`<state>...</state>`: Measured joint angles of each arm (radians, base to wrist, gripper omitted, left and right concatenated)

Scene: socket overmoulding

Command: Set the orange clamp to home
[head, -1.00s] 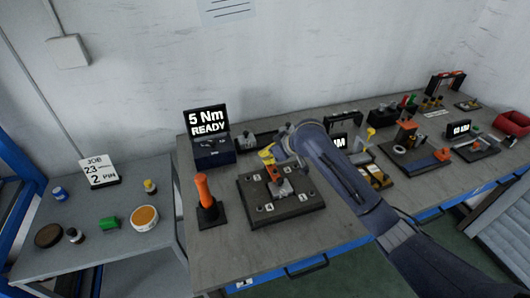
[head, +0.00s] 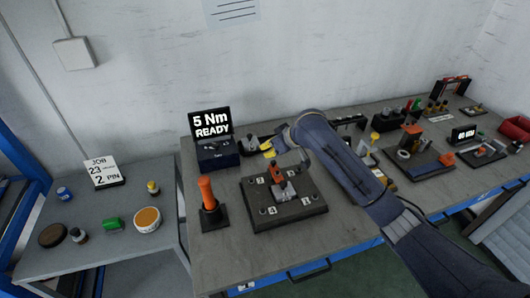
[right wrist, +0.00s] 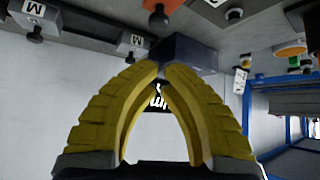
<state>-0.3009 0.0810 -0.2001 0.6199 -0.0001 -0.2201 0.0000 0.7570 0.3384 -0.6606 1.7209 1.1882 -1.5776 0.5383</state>
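A dark fixture plate (head: 262,217) with numbered corners lies near the front of the main bench. At its middle stands a small clamp-like part with an orange-red piece (head: 277,175) and a grey block (head: 285,192). An upright orange handle (head: 206,191) stands on a black base left of the plate. I cannot tell for certain which is the orange clamp. My right gripper (head: 268,149) is above and behind the plate, apart from the parts. In the right wrist view its yellow fingers (right wrist: 164,72) converge at the tips with nothing seen between them. My left gripper is out of view.
A dark box (head: 217,155) with a "5 Nm READY" display (head: 211,124) stands behind the orange handle. Another dark board with orange parts (head: 411,133) lies to the right. The side table (head: 100,262) holds a job card (head: 104,172) and small pots.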

